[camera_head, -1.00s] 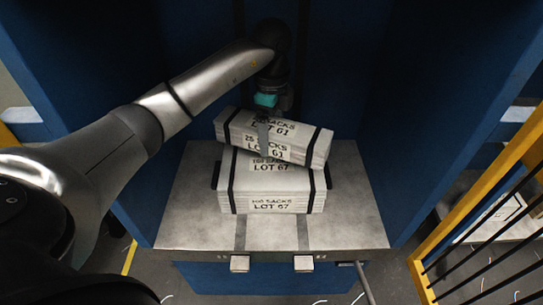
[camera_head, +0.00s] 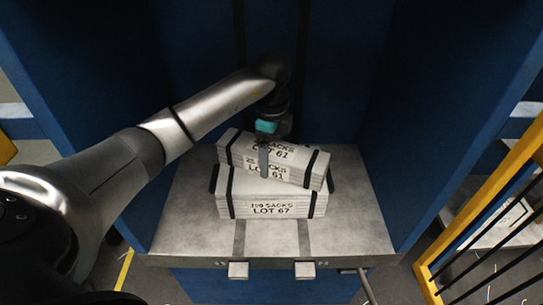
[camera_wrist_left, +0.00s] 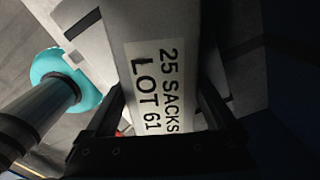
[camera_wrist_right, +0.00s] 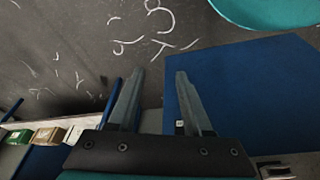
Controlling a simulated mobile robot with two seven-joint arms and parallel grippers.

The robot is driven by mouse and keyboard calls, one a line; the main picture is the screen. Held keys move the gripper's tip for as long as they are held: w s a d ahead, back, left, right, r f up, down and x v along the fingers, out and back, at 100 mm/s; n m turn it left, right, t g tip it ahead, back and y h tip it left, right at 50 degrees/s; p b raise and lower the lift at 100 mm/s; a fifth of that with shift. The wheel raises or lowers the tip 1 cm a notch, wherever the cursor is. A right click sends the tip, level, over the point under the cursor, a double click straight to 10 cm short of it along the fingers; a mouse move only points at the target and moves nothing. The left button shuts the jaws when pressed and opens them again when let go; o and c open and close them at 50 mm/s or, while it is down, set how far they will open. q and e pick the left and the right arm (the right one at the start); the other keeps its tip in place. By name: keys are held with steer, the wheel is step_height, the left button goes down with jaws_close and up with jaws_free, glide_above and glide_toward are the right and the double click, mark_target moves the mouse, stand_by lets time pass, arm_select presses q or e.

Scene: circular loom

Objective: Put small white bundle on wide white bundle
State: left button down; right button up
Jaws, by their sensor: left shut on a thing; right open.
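The small white bundle (camera_head: 300,168), marked LOT 61 with black straps, lies tilted above the wide white bundle (camera_head: 290,207), its right end lower in the head view. My left gripper (camera_head: 264,160) is shut on the small bundle near its middle; the left wrist view shows the bundle's label (camera_wrist_left: 153,85) between the fingers. The wide bundle, marked LOT 67, rests on the grey table, its top mostly hidden by the small one. Whether the two touch I cannot tell. My right gripper (camera_wrist_right: 155,100) is open and empty, seen only in its wrist view.
The grey table (camera_head: 195,220) stands in a blue bay with walls (camera_head: 450,90) at both sides and behind. A yellow railing with black bars (camera_head: 455,225) is at the right. The table is bare on both sides of the bundles.

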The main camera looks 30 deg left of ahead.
mark_target(271, 148)
arm_select(q)
jaws_free()
steer(key=shift+f, duration=0.15)
steer(key=shift+r, duration=0.4)
step_height(271, 148, up, 10)
steer(key=p, duration=0.4)
steer(key=shift+f, duration=0.1)
steer(key=shift+r+p, duration=0.45)
steer(key=shift+r, duration=0.45)
arm_select(e)
steer(key=s+d+f, duration=0.2)
steer(key=s+f, duration=0.3)
steer(key=f, duration=0.4)
steer(key=shift+d+g, duration=0.35)
steer(key=shift+g, duration=0.05)
